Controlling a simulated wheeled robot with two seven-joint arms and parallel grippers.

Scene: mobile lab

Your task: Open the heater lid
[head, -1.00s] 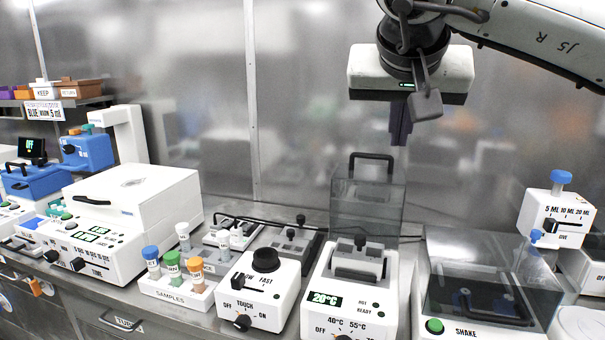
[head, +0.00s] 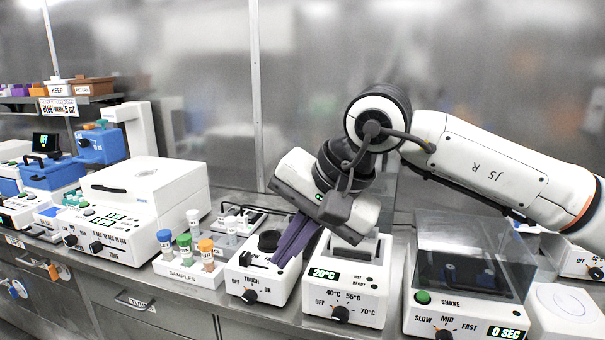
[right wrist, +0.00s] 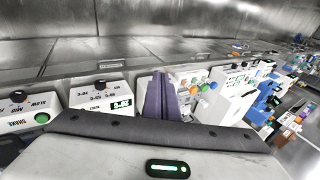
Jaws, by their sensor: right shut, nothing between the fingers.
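The heater (head: 345,286) is a white box with a green 20°C display and a temperature knob, on the bench in the middle of the head view. Its clear lid (head: 389,205) seems to stand upright at the back, mostly hidden behind my right wrist; its handle is hidden. The fingers (right wrist: 160,97) also show in the right wrist view, beside the heater (right wrist: 104,94). My left gripper is not in view.
The mixer (head: 258,282) stands close to the heater's left, and a sample rack (head: 188,270) with capped tubes is left of that. A shaker (head: 465,285) with a clear cover stands to the right. A large white lidded machine (head: 140,205) is further left.

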